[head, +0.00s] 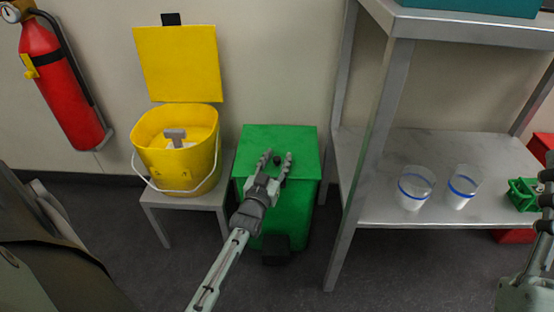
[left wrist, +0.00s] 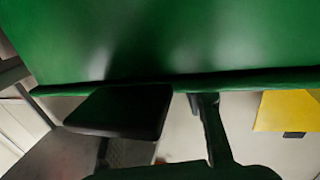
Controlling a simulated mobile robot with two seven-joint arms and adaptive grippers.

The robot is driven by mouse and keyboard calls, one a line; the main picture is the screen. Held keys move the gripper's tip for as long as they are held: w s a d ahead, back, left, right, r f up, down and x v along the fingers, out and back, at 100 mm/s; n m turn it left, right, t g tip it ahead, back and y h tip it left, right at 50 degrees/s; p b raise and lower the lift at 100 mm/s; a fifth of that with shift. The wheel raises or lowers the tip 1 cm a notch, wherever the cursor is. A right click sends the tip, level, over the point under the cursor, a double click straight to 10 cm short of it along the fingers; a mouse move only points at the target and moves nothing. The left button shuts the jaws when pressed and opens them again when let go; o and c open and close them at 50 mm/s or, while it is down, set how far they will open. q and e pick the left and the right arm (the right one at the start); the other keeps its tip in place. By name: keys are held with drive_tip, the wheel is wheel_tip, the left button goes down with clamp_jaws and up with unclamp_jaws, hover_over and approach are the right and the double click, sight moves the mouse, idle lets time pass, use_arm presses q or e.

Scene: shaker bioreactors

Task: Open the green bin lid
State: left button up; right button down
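The green bin (head: 293,137) stands on the floor between a small stool and a metal shelf, with its flat lid down. A dark pedal block (head: 276,250) shows at its front foot. My left gripper (head: 276,158) is over the front part of the lid, its two fingers apart with nothing seen held between them. I cannot tell whether the fingers touch the lid. In the left wrist view, the green bin surface (left wrist: 170,40) fills the upper part, close to the dark fingers (left wrist: 165,108). My right gripper (head: 546,188) is partly cut off at the right edge.
A yellow bin (head: 165,178) with its lid raised stands on the grey stool (head: 190,202) at left. The metal shelf (head: 388,155) at right bears two clear cups (head: 415,187) and a green rack (head: 522,193). A red extinguisher (head: 62,90) hangs at far left.

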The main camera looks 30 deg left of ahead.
use_arm(q)
clamp_jaws()
drive_tip(key=shift+r, duration=0.15)
